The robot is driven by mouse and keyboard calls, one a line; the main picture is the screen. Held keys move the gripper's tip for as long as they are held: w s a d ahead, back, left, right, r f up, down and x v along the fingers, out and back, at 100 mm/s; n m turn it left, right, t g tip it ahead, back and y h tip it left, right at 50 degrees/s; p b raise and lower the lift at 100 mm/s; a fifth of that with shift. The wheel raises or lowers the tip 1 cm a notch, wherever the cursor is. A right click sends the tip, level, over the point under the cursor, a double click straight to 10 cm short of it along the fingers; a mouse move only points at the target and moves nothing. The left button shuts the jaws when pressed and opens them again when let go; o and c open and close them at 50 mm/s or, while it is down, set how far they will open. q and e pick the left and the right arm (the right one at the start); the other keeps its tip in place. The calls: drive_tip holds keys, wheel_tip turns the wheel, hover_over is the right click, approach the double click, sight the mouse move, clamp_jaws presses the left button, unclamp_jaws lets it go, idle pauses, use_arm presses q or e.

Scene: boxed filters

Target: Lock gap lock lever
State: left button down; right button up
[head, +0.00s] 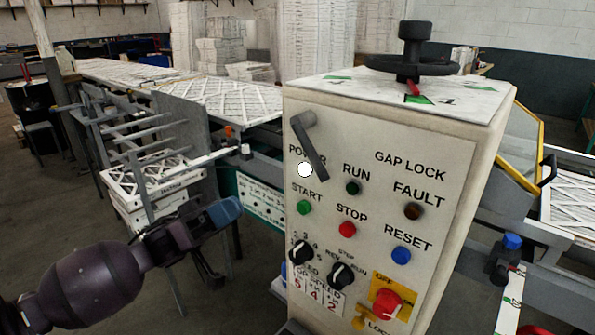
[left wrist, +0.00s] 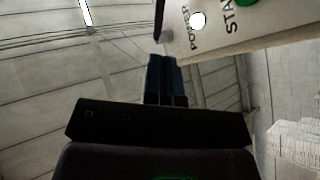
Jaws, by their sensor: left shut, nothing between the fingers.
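A beige control cabinet (head: 440,150) stands at centre right with "GAP LOCK" printed at its upper right. A dark grey lever (head: 314,150) is on its upper left front, slanting down to the right from its pivot. A small red lever (head: 413,90) sits on the cabinet top below the black handwheel (head: 411,62). I cannot tell which one is the gap lock lever. My left gripper (head: 230,210) is shut and empty, left of the panel and apart from it. Its blue fingers show in the left wrist view (left wrist: 166,78), near the panel's edge. My right gripper is not seen.
The panel carries a white power lamp (head: 305,169), a green start button (head: 304,207), a red stop button (head: 347,229), a blue reset button (head: 400,255), black selector knobs and a red rotary switch (head: 387,303). A conveyor with filters (head: 225,98) lies behind left.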

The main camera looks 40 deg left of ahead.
use_arm(q)
drive_tip(key=p+x, duration=0.2)
drive_tip(key=x, duration=1.2)
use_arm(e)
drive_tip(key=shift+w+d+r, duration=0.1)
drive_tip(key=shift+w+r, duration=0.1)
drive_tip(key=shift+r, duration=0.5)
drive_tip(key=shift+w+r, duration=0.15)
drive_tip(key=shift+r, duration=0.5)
use_arm(q)
drive_tip(key=shift+f, duration=0.1)
drive_tip(key=shift+d, duration=0.1)
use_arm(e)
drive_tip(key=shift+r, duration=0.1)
